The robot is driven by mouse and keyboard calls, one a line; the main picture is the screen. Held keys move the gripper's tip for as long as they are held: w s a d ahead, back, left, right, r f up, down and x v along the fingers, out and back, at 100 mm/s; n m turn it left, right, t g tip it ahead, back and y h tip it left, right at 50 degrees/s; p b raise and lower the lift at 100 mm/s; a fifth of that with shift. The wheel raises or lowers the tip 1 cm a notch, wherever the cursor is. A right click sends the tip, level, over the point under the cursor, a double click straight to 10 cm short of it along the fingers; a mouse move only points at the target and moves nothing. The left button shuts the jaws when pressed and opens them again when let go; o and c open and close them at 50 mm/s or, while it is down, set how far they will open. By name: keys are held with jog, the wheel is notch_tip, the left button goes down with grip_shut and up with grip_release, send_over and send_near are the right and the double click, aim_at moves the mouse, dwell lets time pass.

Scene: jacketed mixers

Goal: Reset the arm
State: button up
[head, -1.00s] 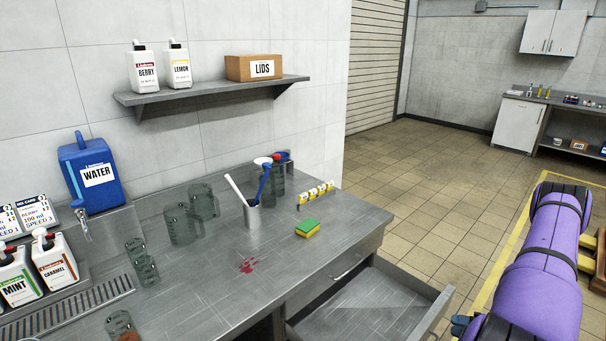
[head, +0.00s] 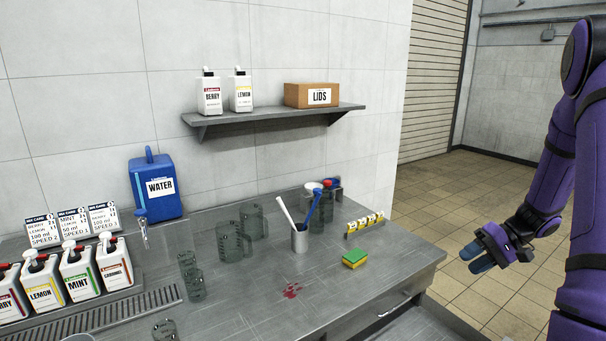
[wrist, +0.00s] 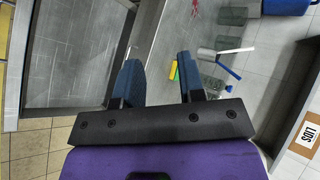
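My gripper (head: 474,262) hangs at the right of the head view, beyond the counter's right end, above the tiled floor. In the wrist view my gripper (wrist: 157,75) shows its two blue fingers apart with nothing between them. My purple arm (head: 575,190) runs up along the right edge of the head view.
The steel counter (head: 235,315) holds a sponge (head: 355,259), a utensil cup (head: 300,239), clear jugs (head: 231,242), syrup bottles (head: 115,262) and a water tank (head: 157,187). A drawer (head: 425,325) stands open at lower right. A shelf (head: 270,116) is above.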

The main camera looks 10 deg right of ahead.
jog(key=s+a+r+n+g+h, duration=0.1)
jog(key=a+r+n+g+h, duration=0.1)
jog(key=a+r, duration=0.7)
jog(key=s+a+r+n+t+h, duration=0.2)
jog(key=s+a+r+t+h, duration=0.3)
jog(key=s+a+r, duration=0.9)
jog(key=s+r+h, duration=0.1)
jog(key=s+h, duration=0.2)
jog(key=s, duration=0.1)
jog(key=shift+a+r, duration=0.2)
jog(key=shift+r, duration=0.2)
